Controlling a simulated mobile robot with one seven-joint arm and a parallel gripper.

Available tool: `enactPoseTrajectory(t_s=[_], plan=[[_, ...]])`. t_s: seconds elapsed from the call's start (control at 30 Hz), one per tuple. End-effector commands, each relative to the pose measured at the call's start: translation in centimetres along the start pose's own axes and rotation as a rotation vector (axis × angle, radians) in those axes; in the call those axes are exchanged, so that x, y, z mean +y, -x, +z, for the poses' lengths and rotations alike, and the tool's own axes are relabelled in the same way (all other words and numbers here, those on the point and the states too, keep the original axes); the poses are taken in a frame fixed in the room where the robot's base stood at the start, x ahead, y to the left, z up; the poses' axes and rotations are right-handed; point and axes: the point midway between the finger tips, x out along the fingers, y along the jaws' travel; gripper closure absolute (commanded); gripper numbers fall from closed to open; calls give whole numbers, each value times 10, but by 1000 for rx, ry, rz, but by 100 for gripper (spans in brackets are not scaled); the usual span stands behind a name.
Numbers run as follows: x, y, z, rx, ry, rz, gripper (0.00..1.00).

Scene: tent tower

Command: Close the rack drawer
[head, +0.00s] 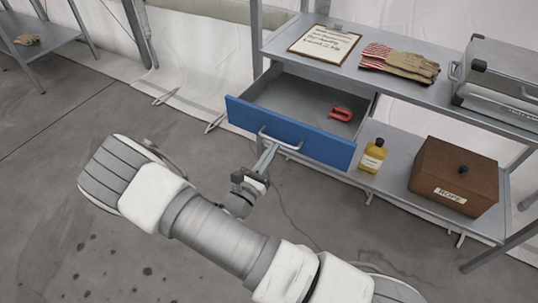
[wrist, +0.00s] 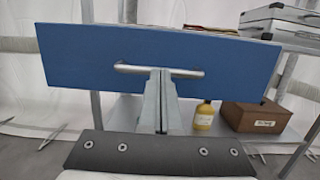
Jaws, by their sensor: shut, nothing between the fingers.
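The rack drawer (head: 300,137) has a blue front and stands pulled out from the grey metal rack. A red horseshoe-shaped item (head: 341,114) lies inside it. The silver bar handle (head: 280,138) is on the drawer front. My gripper (head: 268,152) is shut, with its fingertips at the handle. In the wrist view my gripper (wrist: 160,74) points at the blue drawer front (wrist: 100,60), its fingers just in front of or touching the handle (wrist: 128,67); I cannot tell which. The fingers hide the middle of the handle.
A clipboard (head: 323,45) and work gloves (head: 400,62) lie on the rack top beside a metal case (head: 500,80). A yellow bottle (head: 373,156) and a brown rope box (head: 453,175) stand on the lower shelf.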

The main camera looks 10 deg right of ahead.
Motion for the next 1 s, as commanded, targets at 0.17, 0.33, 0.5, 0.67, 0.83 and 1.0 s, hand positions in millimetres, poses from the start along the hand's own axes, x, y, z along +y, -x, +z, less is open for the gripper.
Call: enactPoseTrajectory(t_s=[0.17, 0.33, 0.5, 0.67, 0.83, 1.0], plan=[[0, 0, 0, 0, 0, 0, 100], [-1, -8, -1, -2, 0, -2, 100], [-2, -33, -5, -2, 0, -3, 100], [-2, -70, -11, -3, 1, -4, 100], [-3, -116, -20, -3, 0, -4, 100], [-4, -162, -29, -3, -1, -4, 100]])
